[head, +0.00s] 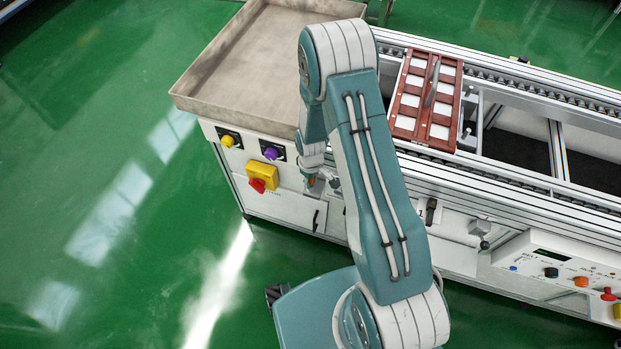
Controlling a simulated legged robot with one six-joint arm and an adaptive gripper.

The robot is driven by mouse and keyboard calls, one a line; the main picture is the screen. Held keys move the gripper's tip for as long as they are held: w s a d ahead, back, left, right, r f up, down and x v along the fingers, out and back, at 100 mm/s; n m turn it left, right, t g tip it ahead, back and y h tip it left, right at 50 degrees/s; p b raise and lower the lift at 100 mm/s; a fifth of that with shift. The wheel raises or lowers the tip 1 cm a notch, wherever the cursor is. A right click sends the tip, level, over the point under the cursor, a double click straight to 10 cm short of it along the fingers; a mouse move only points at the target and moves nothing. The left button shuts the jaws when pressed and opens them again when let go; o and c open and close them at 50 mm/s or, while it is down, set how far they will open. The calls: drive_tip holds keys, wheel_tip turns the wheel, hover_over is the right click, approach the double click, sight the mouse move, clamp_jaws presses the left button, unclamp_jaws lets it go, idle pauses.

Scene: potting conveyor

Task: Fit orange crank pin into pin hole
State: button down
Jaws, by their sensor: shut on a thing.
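My gripper (318,183) points down in front of the conveyor's white front panel, left of my upper arm. It is small in the head view and partly hidden by my own arm. How the pin is tilted is too small to tell. The pin hole cannot be made out in this view. I cannot tell whether the pin touches the panel.
A yellow box with a red switch (259,179), a purple button (270,153) and a yellow button (228,141) sit left of my gripper. A grey tray (215,85) stands above. A red-brown carrier (407,122) lies on the conveyor. Green floor is clear at left.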

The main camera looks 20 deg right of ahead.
drive_tip(key=shift+f, duration=0.2)
drive_tip(key=shift+c, duration=2.2)
unclamp_jaws()
wheel_tip(320, 180, up, 12)
drive_tip(key=shift+f, duration=0.1)
